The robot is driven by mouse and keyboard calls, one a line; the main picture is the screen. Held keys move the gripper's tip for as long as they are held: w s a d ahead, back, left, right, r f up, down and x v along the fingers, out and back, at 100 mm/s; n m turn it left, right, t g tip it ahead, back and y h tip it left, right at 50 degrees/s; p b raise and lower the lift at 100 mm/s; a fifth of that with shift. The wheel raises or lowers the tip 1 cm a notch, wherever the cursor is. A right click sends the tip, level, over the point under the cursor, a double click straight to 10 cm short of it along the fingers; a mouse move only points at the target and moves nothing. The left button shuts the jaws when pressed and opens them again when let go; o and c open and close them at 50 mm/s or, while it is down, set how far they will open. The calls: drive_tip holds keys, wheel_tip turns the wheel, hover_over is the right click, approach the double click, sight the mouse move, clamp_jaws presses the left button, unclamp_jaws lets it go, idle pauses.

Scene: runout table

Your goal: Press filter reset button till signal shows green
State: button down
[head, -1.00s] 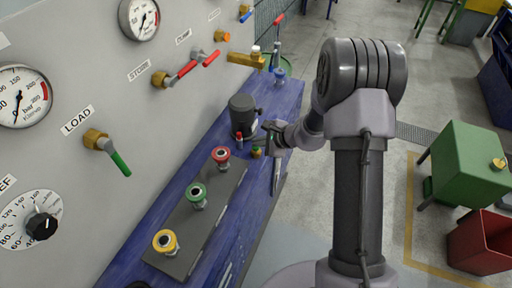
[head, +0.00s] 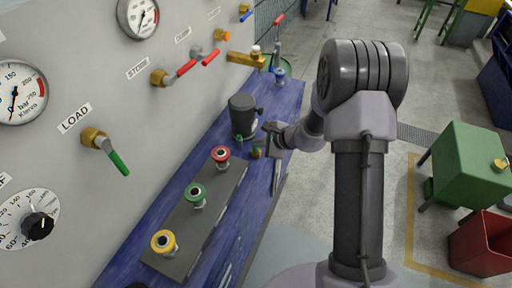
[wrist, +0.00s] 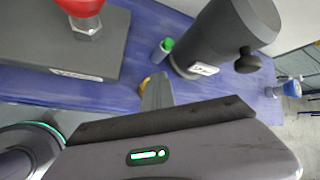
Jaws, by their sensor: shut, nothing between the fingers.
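The filter (head: 243,115) is a dark grey cylinder on the blue bench, with a side knob and a white label (wrist: 203,69) in the wrist view. Beside its base stands a small signal post with a green cap (wrist: 168,43). A small brass-yellow button (head: 256,153) sits on the bench near the filter; its edge shows in the wrist view (wrist: 143,85) behind my finger. My gripper (head: 267,136) is shut and empty, its tip close to the button. I cannot tell whether it touches.
A grey panel (head: 177,245) with red (head: 220,154), green (head: 196,192) and yellow (head: 163,241) knobs lies nearer on the bench (head: 213,139). The grey wall at left carries gauges and valve handles.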

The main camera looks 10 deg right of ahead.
sight(258, 149)
drive_tip(key=shift+r, duration=0.1)
drive_tip(key=shift+r+p, duration=0.45)
drive_tip(key=shift+r, duration=0.35)
wheel_tip(258, 149, up, 5)
drive_tip(key=p, duration=0.3)
idle(0.4)
